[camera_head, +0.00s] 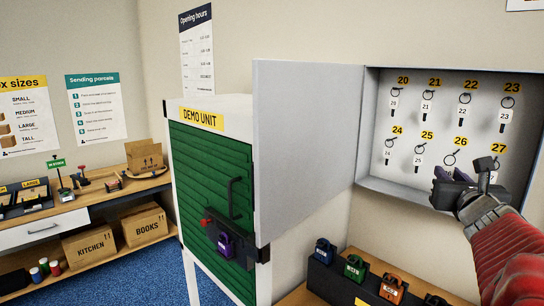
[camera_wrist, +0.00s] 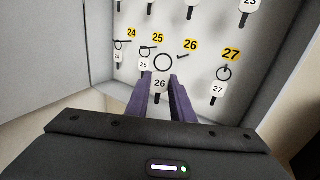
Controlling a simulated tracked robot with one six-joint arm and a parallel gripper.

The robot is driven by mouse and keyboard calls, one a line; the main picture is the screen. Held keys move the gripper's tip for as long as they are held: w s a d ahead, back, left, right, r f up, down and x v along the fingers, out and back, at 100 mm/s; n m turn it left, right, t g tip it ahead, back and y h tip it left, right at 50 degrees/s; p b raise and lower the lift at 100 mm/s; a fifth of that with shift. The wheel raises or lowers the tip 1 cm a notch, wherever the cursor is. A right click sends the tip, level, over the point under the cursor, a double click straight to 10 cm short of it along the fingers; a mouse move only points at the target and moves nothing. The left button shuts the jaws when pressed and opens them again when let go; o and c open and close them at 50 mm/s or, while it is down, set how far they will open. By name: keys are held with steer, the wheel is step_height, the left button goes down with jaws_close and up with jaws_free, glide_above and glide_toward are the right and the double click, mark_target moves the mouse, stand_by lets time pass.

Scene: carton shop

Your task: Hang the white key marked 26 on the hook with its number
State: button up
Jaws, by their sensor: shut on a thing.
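The white key tag marked 26 (camera_wrist: 160,84) is gripped between the purple fingers of my gripper (camera_wrist: 160,92), with its ring (camera_wrist: 163,62) standing up above the tag. The yellow 26 label (camera_wrist: 190,45) is on the cabinet's back panel, with a small bare hook (camera_wrist: 182,57) below it. In the wrist view the ring appears left of and slightly below that hook. In the head view my gripper (camera_head: 446,176) is in front of the lower row, and the ring (camera_head: 452,158) shows just under the 26 label (camera_head: 460,141). The ring's gap to the hook is unclear.
The grey key cabinet (camera_head: 400,191) has its door (camera_head: 305,150) wide open to the left. Key 25 (camera_wrist: 144,65) hangs to the left and key 27 (camera_wrist: 218,88) to the right of the held key. Below are several coloured padlock-like items, including a green one (camera_head: 354,267).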

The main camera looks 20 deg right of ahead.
steer(key=shift+w+a, duration=0.15)
steer(key=shift+w, duration=0.5)
steer(key=shift+s, duration=0.15)
steer(key=shift+d, duration=0.3)
steer(key=w+d+f, duration=0.1)
steer(key=w+d, duration=0.2)
steer(key=d, duration=0.4)
steer(key=shift+w+d, duration=0.3)
steer(key=shift+d, duration=0.1)
stand_by(0.7)
steer(key=shift+f, duration=0.15)
stand_by(0.5)
steer(key=o, duration=0.9)
steer(key=shift+c, duration=0.2)
